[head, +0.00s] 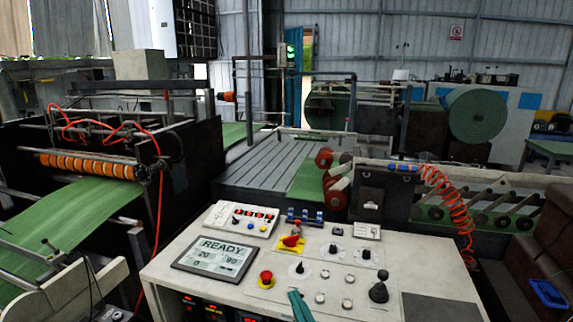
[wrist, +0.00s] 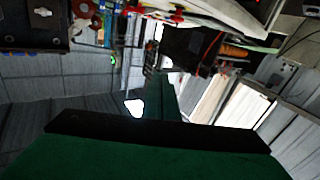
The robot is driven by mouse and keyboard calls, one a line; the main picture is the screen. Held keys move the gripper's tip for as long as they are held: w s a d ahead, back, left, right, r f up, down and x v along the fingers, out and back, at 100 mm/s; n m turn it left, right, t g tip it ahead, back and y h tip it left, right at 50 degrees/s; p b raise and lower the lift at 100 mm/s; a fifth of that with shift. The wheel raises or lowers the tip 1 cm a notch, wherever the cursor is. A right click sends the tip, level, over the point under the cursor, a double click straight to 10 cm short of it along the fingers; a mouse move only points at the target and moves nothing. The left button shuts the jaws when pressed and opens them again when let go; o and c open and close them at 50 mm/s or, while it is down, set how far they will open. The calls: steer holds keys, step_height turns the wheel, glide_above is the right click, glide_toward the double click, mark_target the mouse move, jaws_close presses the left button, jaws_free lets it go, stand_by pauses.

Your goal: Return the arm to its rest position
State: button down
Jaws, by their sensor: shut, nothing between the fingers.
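My gripper (wrist: 160,78) shows in the wrist view as narrow green fingers pressed together beyond a black bar, with nothing between them. In the head view its teal fingertips (head: 295,294) show at the bottom centre, in front of the lower part of the control console (head: 210,228). The rest of my arm is out of the head view. The wrist view is turned over, with the machinery at the top and the wall panels lower down.
The console carries a READY screen (head: 215,256), a red mushroom button (head: 266,278), knobs and a black joystick (head: 378,291). A machine with green web (head: 85,215) stands at left. A coiled orange hose (head: 447,195) hangs at right.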

steer(key=s+a+f+m+h, duration=0.3)
steer(key=s+f+m, duration=0.2)
steer(key=s+f, duration=0.4)
steer(key=s+a+f+m+h, duration=0.2)
steer(key=s+f+m+h, duration=0.2)
steer(key=s+f, duration=0.45)
steer(key=s+d+f+n+g, duration=0.1)
steer(key=s+f+n, duration=0.1)
steer(key=s, duration=0.9)
steer(key=s+d+f+n+g, duration=0.1)
steer(key=s+n, duration=0.1)
steer(key=s, duration=1)
steer(key=shift+d+f+y, duration=0.35)
steer(key=shift+y, duration=0.05)
steer(key=shift+s+a, duration=0.1)
steer(key=shift+s, duration=0.05)
steer(key=c, duration=2.4)
jaws_free()
steer(key=shift+c, duration=0.2)
